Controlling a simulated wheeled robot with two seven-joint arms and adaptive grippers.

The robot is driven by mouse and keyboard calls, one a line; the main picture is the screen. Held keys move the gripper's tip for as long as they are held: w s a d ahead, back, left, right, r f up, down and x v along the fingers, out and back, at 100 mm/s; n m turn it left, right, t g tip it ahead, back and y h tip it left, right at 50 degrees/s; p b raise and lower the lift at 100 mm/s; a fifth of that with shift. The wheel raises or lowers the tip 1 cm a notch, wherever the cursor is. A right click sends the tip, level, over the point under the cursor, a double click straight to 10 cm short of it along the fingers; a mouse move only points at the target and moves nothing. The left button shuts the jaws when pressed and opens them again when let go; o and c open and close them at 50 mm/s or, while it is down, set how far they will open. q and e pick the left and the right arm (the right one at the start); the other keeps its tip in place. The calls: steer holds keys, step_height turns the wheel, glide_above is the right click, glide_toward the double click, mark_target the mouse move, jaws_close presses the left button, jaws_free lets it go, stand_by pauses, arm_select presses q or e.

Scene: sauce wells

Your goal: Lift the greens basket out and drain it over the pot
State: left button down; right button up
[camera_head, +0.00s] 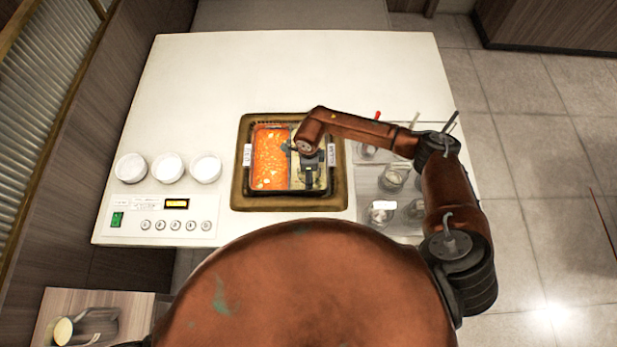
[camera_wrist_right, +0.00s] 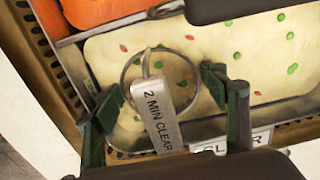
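The pot (camera_head: 246,135) sits in a dark frame in the white counter, split into an orange-red side (camera_head: 270,160) and a pale side. In the right wrist view the pale broth (camera_wrist_right: 240,50) has green and red bits floating in it. A basket with a wire ring rim (camera_wrist_right: 124,72) and a grey tag reading "2 MIN CLEAR" (camera_wrist_right: 160,118) stands in the pale side. My right gripper (camera_wrist_right: 167,115) is over that side, its fingers spread to either side of the tag with gaps showing. The basket's lower part is hidden. My left gripper is in neither view.
Three white round containers (camera_head: 168,168) stand left of the pot, above a control panel with several buttons (camera_head: 175,225). Right of the pot a clear rack (camera_head: 365,205) holds several baskets or cups, partly behind my right arm. The counter's back (camera_head: 290,70) is clear.

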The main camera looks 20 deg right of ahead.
steer(key=c, duration=0.9)
steer(key=shift+c, duration=0.2)
steer(key=shift+r, duration=0.15)
step_height(320, 180, up, 10)
steer(key=shift+f, duration=0.1)
